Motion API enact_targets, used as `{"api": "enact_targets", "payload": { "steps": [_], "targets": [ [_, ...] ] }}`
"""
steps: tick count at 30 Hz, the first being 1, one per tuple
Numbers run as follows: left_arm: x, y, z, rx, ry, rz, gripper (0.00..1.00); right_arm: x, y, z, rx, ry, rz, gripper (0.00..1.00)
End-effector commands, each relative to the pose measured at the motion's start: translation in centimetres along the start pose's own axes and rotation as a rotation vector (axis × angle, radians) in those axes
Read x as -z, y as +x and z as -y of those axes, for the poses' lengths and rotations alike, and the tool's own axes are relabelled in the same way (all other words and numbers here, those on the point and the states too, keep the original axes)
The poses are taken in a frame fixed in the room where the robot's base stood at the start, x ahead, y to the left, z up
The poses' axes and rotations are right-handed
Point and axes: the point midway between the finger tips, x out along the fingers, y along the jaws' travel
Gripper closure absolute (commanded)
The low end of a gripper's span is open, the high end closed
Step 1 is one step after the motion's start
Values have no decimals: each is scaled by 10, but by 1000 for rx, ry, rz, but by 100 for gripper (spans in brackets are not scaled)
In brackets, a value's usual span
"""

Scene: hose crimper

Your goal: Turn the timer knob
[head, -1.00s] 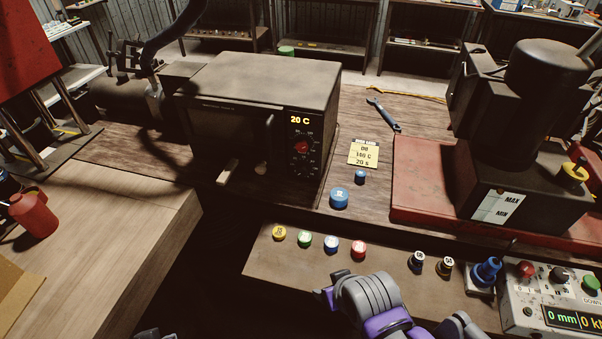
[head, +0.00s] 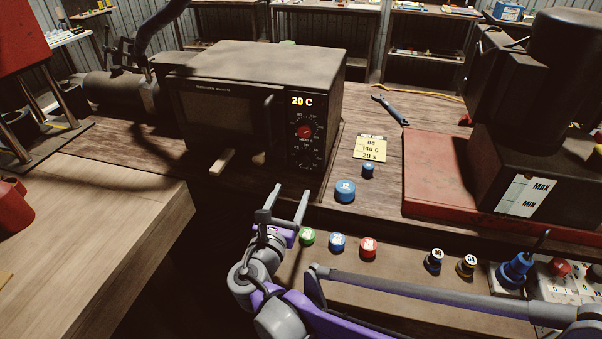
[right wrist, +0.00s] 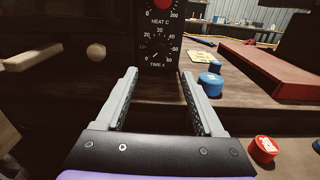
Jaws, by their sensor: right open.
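The dark oven (head: 255,80) stands on the bench with its control panel at the right of its front. The timer knob (head: 306,158) is the lower dial, dark and hard to make out. In the right wrist view its dial (right wrist: 157,48) is marked TIME S. The red heat knob (head: 305,131) sits above it, and the display reads 20 C. My right gripper (head: 290,191) is open and empty, in front of and below the panel, apart from the knob. In the right wrist view its fingers (right wrist: 158,75) point toward the timer dial. My left gripper is out of view.
A yellow note (head: 371,148) reads 140 C and 20 s. Blue caps (head: 345,191) stand right of the oven. Green, blue and red caps (head: 368,247) line the front shelf near my arm. A red-based machine (head: 440,180) stands right.

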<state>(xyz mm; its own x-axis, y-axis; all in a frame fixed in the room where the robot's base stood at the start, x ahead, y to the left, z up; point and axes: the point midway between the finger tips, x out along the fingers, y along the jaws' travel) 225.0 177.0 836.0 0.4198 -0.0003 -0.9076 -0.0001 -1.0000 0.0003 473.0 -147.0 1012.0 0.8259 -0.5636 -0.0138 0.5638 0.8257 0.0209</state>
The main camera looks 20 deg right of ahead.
Motion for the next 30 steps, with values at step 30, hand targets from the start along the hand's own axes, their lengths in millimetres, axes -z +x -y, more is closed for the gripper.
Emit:
{"api": "enact_targets", "payload": {
  "steps": [30],
  "targets": [
    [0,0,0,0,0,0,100,-4,108,-3,-5,-21,14,30]
  ]
}}
